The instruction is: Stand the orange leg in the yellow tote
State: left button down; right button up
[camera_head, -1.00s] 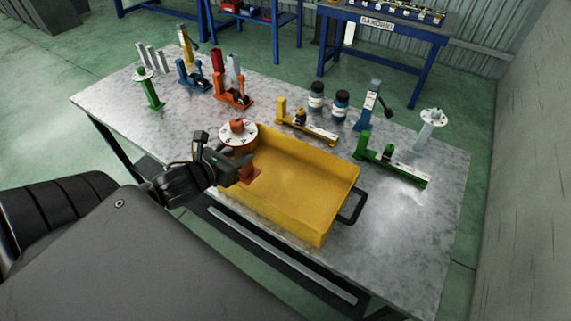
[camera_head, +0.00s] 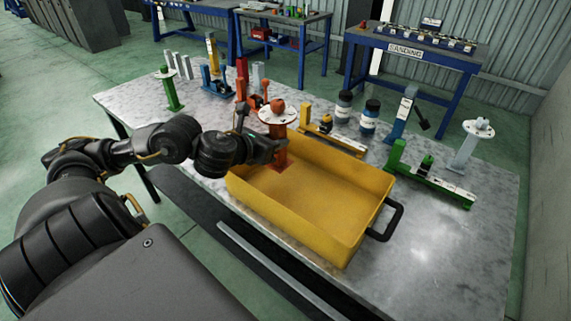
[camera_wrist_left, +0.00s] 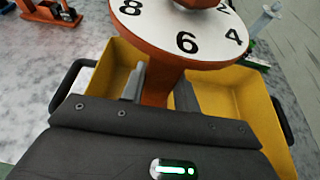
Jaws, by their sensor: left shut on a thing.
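The orange leg (camera_head: 281,154) is upright over the left end of the yellow tote (camera_head: 315,230), with a white numbered disc (camera_head: 278,115) and an orange knob on top. My left gripper (camera_head: 272,147) is shut on its shaft below the disc. The left wrist view shows the orange shaft (camera_wrist_left: 161,88) between the two fingers, with the disc above. The leg's lower end shows against the tote's inside; I cannot tell whether it touches the floor. The tote (camera_wrist_left: 235,85) looks otherwise empty. My right gripper is out of view.
The tote stands at the table's front edge, its black handle (camera_head: 387,220) at the right. Behind it are a yellow fixture (camera_head: 330,133) and two dark jars (camera_head: 369,117). A green fixture (camera_head: 430,175) and a pale leg (camera_head: 468,146) stand right. The table's right front is clear.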

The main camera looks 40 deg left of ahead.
aim_at(285, 156)
pick_arm(q)
jog(key=w+f, duration=0.2)
jog(key=w+f+b, duration=0.1)
jog(key=w+f, duration=0.1)
jog(key=f, duration=0.1)
jog(key=shift+a+b, duration=0.15)
jog(key=shift+b, duration=0.15)
jog(key=f, duration=0.2)
jog(key=f+b, duration=0.1)
jog(key=shift+w, duration=0.25)
jog(key=shift+w+f, duration=0.1)
jog(key=shift+f, duration=0.35)
jog(key=shift+r, duration=0.1)
